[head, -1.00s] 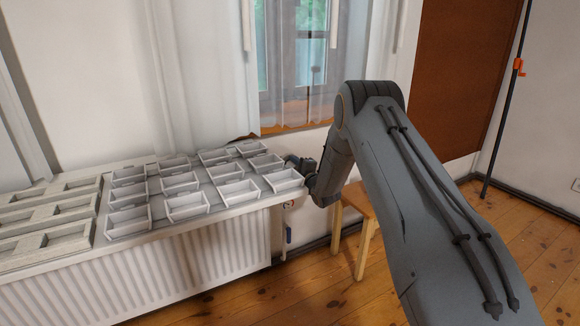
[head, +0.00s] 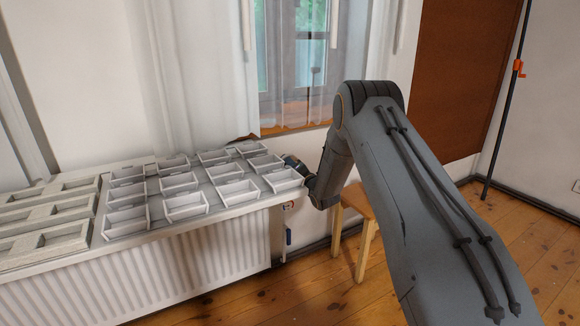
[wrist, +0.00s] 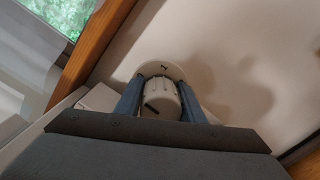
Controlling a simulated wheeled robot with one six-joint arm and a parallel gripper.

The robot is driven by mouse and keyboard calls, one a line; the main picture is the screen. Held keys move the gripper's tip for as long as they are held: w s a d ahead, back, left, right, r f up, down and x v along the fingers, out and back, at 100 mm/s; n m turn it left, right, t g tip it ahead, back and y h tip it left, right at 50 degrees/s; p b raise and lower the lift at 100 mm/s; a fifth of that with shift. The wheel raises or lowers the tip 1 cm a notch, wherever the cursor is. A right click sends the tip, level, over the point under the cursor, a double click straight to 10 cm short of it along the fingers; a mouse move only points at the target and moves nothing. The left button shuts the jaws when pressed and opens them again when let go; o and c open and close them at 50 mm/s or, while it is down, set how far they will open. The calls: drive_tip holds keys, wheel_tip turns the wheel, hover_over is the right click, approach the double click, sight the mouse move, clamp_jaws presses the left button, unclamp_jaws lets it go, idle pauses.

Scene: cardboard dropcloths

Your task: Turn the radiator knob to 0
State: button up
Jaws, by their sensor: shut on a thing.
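The radiator knob (wrist: 160,95) is a white ribbed cylinder in the wrist view, with a dark bar on its lower left face. Behind it is a pale round plate (wrist: 172,70) with a small dark mark; I cannot read a number. My gripper (wrist: 160,88) has one blue-grey finger on each side of the knob and is shut on it. In the head view my wrist reaches past the right end of the radiator shelf (head: 88,255). The fingertips and knob cannot be made out there.
White open trays (head: 238,192) stand on the shelf above the white radiator (head: 200,265), close to my wrist. A wooden stool (head: 366,245) stands right of the radiator. A window (head: 295,60) is behind. Wooden floor (head: 320,290) lies open in front.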

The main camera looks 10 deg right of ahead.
drive_tip(key=shift+s+f+n, duration=0.1)
drive_tip(key=shift+f+n, duration=0.05)
drive_tip(key=shift+n, duration=0.15)
drive_tip(key=o, duration=1)
drive_tip(key=p+v, duration=0.1)
drive_tip(key=v, duration=0.6)
drive_tip(key=shift+s+d, duration=0.1)
drive_tip(key=shift+s, duration=0.25)
